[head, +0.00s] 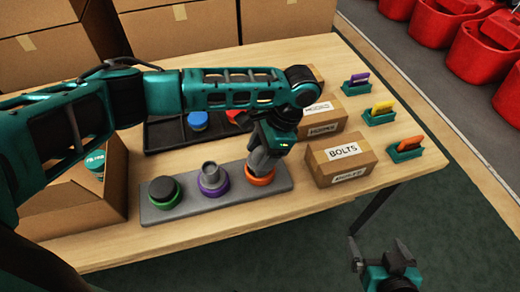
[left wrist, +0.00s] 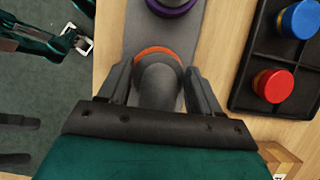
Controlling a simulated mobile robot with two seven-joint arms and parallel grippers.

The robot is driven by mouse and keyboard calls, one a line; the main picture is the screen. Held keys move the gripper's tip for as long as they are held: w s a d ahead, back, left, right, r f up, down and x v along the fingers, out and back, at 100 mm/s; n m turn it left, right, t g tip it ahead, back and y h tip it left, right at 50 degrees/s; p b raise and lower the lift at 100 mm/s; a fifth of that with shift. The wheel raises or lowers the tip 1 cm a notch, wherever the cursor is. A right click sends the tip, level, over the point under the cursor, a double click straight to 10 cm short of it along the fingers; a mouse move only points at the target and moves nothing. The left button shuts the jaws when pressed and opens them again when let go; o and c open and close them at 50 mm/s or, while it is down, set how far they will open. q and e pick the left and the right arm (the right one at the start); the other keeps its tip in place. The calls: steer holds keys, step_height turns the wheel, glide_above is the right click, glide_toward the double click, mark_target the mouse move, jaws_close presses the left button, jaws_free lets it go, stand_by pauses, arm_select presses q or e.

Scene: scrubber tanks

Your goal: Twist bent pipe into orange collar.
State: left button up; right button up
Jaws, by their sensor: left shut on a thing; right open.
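The grey bent pipe (left wrist: 158,80) is between the fingers of my left gripper (left wrist: 160,88), which is shut on it. The orange collar (head: 261,178) is at the right end of a grey base plate (head: 230,202). In the left wrist view its orange rim (left wrist: 158,51) shows just beyond the pipe. The pipe's lower end is at the collar; how deep it sits is hidden. In the head view my left gripper (head: 262,160) points down over the collar and mostly hides the pipe. My right gripper (head: 379,252) is open and empty, off the table's front edge.
The plate also bears a purple collar (head: 212,186) with a grey stub and a green collar (head: 165,195) with a dark top. A BOLTS box (head: 340,160) stands close to the right. A dark tray (head: 160,135) with blue and red caps lies behind; an open carton (head: 100,190) stands left.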

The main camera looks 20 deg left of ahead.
arm_select(q)
steer(key=shift+f+p, duration=0.6)
steer(key=shift+f, duration=0.15)
stand_by(1.4)
steer(key=shift+r+m+p, duration=0.1)
steer(key=shift+m+p, duration=0.3)
steer(key=shift+p, duration=0.2)
steer(key=shift+m+t, duration=0.3)
steer(key=shift+m+p, duration=0.5)
steer(key=shift+p, duration=0.3)
steer(key=shift+m+t+y, duration=0.3)
